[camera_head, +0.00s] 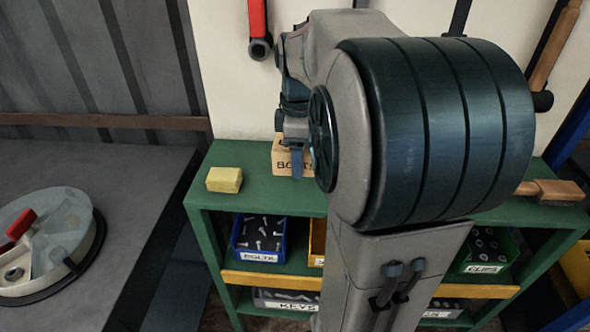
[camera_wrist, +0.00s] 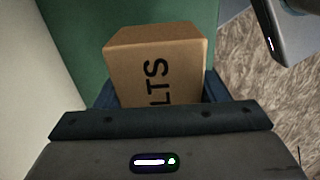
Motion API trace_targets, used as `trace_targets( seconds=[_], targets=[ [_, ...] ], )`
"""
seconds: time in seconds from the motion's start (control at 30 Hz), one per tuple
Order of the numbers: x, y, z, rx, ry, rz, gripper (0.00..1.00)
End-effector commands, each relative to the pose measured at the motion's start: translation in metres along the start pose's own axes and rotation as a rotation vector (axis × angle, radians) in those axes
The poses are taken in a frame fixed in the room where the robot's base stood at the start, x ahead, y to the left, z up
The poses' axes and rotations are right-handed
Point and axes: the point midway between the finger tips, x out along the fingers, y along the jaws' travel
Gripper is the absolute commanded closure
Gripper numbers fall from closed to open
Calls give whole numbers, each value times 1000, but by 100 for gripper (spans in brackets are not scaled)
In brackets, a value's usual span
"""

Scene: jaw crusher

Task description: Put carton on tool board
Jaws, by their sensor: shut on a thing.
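The carton (camera_head: 281,157) is a small brown box with black lettering, at the back of the green shelf unit's top. My gripper (camera_head: 292,165) is shut on it, with one dark blue finger across its front.
A yellow block (camera_head: 224,180) lies left of the carton on the green shelf unit (camera_head: 255,200). A brush (camera_head: 555,191) lies at the right end. Bins of bolts (camera_head: 259,240) and clips (camera_head: 487,250) stand below. A red-handled tool (camera_head: 258,25) hangs above. A round machine part (camera_head: 45,245) is at left.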

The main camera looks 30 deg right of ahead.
Motion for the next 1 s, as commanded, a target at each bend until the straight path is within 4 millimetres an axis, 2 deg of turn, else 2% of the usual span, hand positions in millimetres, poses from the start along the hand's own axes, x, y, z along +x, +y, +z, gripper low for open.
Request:
trace_targets(
  seconds=[0.13, 0.5, 0.9, 0.93, 1.0],
  targets=[
    [7, -2, -12, -1, 0, 2, 76],
    [46, -3, -13, 0, 0, -1, 76],
    [52, -3, -13, 0, 1, 2, 76],
    [52, -3, -13, 0, 0, 0, 31],
    [51, -3, -13, 0, 0, 0, 15]
  ],
)
